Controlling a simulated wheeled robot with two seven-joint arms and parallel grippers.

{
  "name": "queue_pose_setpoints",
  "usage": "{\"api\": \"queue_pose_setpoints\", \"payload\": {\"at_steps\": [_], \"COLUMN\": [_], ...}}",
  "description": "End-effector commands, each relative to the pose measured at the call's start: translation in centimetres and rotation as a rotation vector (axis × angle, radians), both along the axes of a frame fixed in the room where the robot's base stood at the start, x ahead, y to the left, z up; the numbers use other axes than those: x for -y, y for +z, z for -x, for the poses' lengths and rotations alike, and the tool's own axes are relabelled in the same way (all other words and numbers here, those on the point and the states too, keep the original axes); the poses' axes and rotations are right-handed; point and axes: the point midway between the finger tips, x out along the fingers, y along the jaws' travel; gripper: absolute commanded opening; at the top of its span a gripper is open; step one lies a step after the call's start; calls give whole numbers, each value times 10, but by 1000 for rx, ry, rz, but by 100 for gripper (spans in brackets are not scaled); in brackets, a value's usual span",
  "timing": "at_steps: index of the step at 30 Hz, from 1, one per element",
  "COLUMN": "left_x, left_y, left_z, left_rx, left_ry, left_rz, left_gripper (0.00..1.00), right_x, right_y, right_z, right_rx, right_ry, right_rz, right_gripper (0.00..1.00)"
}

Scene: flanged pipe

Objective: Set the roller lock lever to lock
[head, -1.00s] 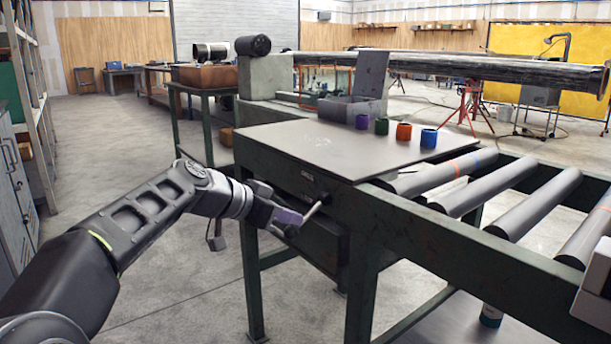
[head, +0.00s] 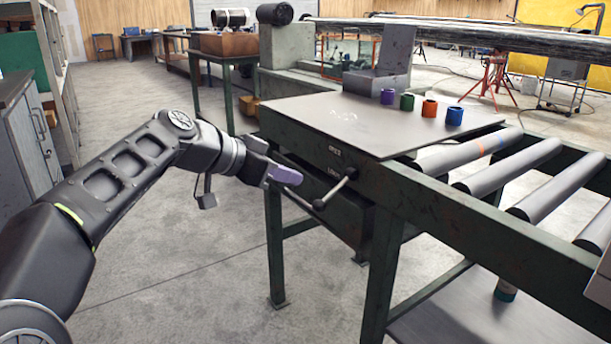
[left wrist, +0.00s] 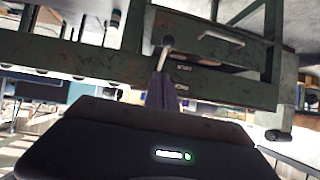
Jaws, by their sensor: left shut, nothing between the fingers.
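The roller lock lever (head: 336,188) is a pale metal rod with a dark ball end, on the front face of the green roller table. It slants down and left from its pivot. Small white labels sit left of the pivot; the lower, LOCK-like one (head: 334,171) is near the rod. In the left wrist view the lever (left wrist: 166,48) shows beyond the fingers. My left gripper (head: 287,175), with purple fingers, is shut and empty. It is left of and above the ball end, with a visible gap in the head view. My right gripper is out of view.
The roller table's flat top (head: 375,125) carries several small coloured cups and a grey block. Rollers (head: 470,155) run to the right. A table leg (head: 380,270) stands below the lever. Open floor (head: 190,270) lies to the left; a grey cabinet (head: 22,140) stands at far left.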

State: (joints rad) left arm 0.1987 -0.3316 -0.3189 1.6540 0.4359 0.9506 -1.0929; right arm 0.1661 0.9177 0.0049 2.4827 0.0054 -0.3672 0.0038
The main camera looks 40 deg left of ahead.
Motion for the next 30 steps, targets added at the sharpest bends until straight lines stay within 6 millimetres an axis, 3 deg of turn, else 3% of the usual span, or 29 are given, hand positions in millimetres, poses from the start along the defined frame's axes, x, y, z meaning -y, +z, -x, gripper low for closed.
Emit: {"api": "queue_pose_setpoints", "payload": {"at_steps": [3,8,30], "left_x": [-4,-6,-6], "left_y": [10,14,13], "left_z": [16,27,28], "left_rx": [2,0,0], "left_ry": [1,0,0], "left_rz": [1,0,0], "left_gripper": [0,0,0], "right_x": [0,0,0], "right_y": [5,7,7], "right_z": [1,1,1], "right_rx": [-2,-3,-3], "right_ry": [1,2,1], "right_rz": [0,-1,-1], "right_gripper": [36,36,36]}}
